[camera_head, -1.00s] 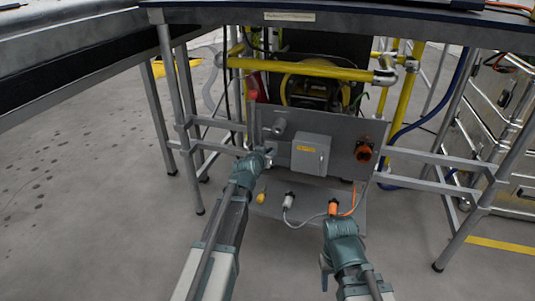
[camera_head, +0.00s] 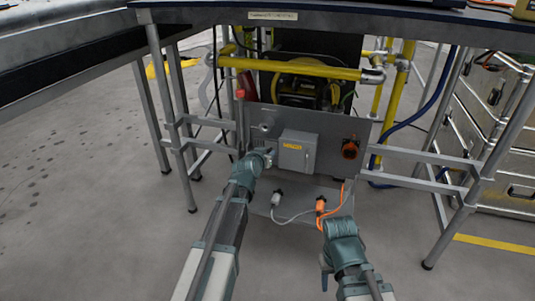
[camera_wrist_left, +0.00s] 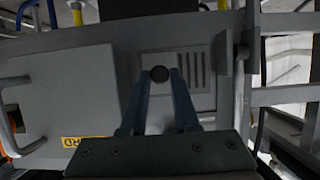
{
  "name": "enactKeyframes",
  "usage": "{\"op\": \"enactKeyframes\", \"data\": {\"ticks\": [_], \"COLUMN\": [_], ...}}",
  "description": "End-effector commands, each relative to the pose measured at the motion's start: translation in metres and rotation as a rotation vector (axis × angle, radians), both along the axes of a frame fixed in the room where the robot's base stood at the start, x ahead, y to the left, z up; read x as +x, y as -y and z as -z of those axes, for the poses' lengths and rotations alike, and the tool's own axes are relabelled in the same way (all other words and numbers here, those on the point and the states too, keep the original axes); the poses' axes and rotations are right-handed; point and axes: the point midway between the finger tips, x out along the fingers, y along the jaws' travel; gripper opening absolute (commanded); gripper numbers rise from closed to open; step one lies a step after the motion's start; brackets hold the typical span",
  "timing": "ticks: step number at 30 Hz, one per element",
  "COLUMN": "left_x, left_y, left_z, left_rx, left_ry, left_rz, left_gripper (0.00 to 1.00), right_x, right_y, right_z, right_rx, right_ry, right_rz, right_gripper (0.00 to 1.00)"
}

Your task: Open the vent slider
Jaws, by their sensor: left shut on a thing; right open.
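The vent plate (camera_wrist_left: 203,74) is a grey square with several slots, seen close in the left wrist view on the grey panel (camera_head: 325,128). A round dark slider knob (camera_wrist_left: 160,74) sits beside the slots, between my left fingertips. My left gripper (camera_wrist_left: 160,84) is shut on the knob. In the head view my left gripper (camera_head: 270,157) is against the panel, left of the grey box, and hides the vent. My right gripper (camera_head: 338,226) is low in front of the panel, apart from it; it is open, though its fingers are hard to make out.
White (camera_head: 276,199) and orange (camera_head: 320,205) plugs with cables lie on the lower shelf. Yellow pipes (camera_head: 290,67) and table legs frame the panel.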

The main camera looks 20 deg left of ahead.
Motion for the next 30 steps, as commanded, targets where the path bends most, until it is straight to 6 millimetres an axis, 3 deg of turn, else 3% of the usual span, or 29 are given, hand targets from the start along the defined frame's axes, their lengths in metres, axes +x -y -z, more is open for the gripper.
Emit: {"op": "enactKeyframes", "data": {"ticks": [3,4,9,20,30], "left_x": [0.0,0.0,0.0,-0.006,-0.07], "left_y": [0.0,0.0,0.0,0.0,-0.002], "left_z": [0.0,0.0,0.0,-0.003,-0.031], "left_rx": [-0.001,-0.001,-0.001,0.0,0.0], "left_ry": [-0.001,-0.001,0.0,0.0,0.0], "left_rz": [0.0,0.0,0.0,-0.001,-0.002], "left_gripper": [0.0,0.31,0.59,0.59,0.59], "right_x": [0.0,0.0,0.0,0.0,0.0], "right_y": [0.0,0.0,0.0,0.0,0.0], "right_z": [0.0,0.0,0.0,-0.003,-0.031], "right_rx": [0.0,0.0,0.0,0.0,0.0], "right_ry": [0.0,0.0,0.0,0.0,0.0], "right_rz": [0.0,0.0,0.0,0.0,0.0], "right_gripper": [0.5,0.5,0.5,0.5,0.5]}}
